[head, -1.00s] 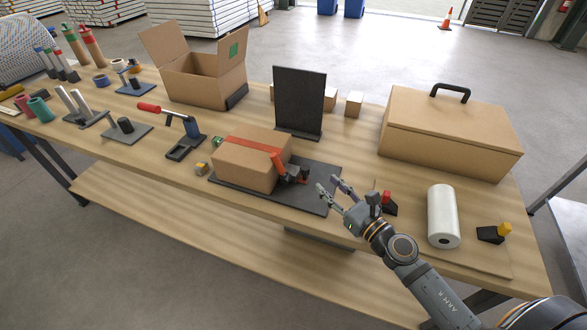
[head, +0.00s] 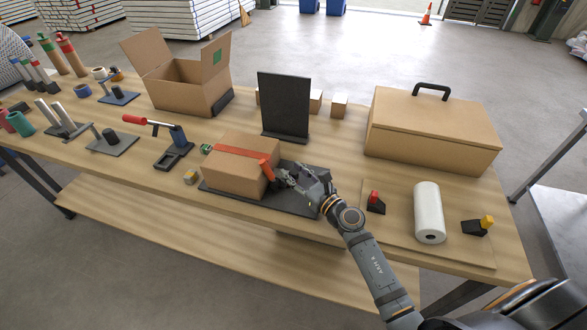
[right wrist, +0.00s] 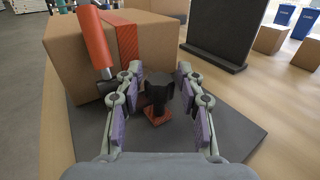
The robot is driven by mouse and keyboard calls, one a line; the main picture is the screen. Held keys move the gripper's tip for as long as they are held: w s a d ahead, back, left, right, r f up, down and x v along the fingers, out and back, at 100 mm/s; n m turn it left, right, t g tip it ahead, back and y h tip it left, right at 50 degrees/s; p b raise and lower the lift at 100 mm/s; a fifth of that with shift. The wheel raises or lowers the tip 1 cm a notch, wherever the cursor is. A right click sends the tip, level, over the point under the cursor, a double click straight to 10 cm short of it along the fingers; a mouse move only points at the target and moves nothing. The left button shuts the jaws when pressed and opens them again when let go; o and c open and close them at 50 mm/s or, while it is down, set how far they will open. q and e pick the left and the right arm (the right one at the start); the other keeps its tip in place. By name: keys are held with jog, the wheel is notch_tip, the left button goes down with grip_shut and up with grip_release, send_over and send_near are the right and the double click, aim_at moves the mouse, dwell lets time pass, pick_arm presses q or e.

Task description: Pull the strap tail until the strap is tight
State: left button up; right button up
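A closed cardboard box (head: 238,180) sits on a dark plate (head: 222,193), with an orange-red strap (head: 250,153) over its top. The strap also shows in the right wrist view (right wrist: 126,42). A ratchet with an orange handle (right wrist: 95,40) is at the box's side. Near it a black grip piece (right wrist: 160,93) stands above the plate, with a short orange-red piece (right wrist: 157,118) under it; I take this as the strap tail. My right gripper (head: 287,172) is open, its fingers on either side of the black piece, with gaps showing. My left gripper is out of view.
A black upright panel (head: 284,103) stands behind the box. A large lidded carton (head: 432,130), a white roll (head: 429,212) and a small red-topped block (head: 376,203) are to the right. A red-handled tool (head: 160,135) lies to the left.

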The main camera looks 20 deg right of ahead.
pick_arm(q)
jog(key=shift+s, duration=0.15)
pick_arm(e)
jog(key=shift+w+a, duration=0.15)
jog(key=shift+w, duration=0.1)
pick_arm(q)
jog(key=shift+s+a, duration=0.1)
pick_arm(e)
grip_shut()
